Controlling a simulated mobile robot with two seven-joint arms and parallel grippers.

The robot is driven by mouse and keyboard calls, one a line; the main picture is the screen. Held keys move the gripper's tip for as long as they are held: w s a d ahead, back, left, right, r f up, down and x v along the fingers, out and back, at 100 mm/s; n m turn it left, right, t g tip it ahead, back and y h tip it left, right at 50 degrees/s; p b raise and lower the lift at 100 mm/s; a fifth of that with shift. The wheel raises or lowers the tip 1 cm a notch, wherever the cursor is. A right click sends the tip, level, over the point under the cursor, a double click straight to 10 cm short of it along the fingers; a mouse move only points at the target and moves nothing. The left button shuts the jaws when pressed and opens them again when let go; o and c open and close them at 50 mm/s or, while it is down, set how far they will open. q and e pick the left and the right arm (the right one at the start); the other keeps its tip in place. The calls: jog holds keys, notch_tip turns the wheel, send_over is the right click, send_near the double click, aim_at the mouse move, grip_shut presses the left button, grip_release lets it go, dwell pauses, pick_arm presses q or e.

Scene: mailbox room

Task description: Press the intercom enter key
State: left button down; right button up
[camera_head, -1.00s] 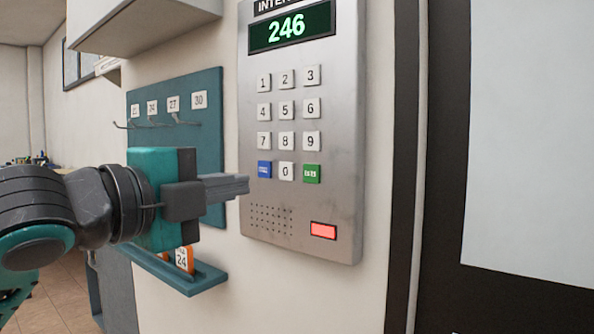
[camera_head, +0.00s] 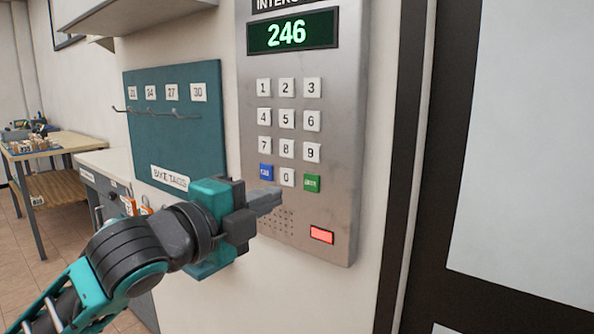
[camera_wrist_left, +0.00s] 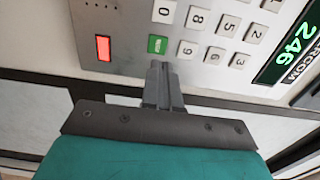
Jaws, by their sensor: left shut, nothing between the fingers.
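The intercom panel (camera_head: 344,140) is a grey metal plate on the wall, and its green display (camera_head: 292,31) reads 246. The green enter key (camera_head: 312,184) sits at the bottom right of the keypad, beside the 0 key (camera_head: 287,177) and the blue key (camera_head: 265,172). My left gripper (camera_head: 280,197) is shut and empty, with its tips in front of the panel just below the 0 key, left of and below the green key. In the left wrist view the fingertips (camera_wrist_left: 157,68) point at the green key (camera_wrist_left: 157,44), with a small gap in the picture. My right gripper is out of view.
A red lit rectangle (camera_head: 322,235) is low on the panel. A teal board (camera_head: 160,125) with hooks and a "BIKE TAGS" label hangs to the left. A dark door frame (camera_head: 405,130) stands right of the panel. A table (camera_head: 60,145) is far left.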

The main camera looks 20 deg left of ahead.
aim_at(308, 177)
pick_arm(q)
jog(key=x, duration=0.7)
jog(key=shift+w+d+f, duration=0.15)
jog(key=shift+w, duration=0.1)
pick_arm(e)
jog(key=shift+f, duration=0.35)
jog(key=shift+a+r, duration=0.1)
pick_arm(q)
jog(key=shift+w+d+r+p, duration=0.1)
jog(key=shift+w+r+p, duration=0.1)
jog(key=shift+w+p, duration=0.25)
jog(key=shift+r+p, duration=0.15)
jog(key=shift+p, duration=0.25)
jog(key=shift+r, duration=0.1)
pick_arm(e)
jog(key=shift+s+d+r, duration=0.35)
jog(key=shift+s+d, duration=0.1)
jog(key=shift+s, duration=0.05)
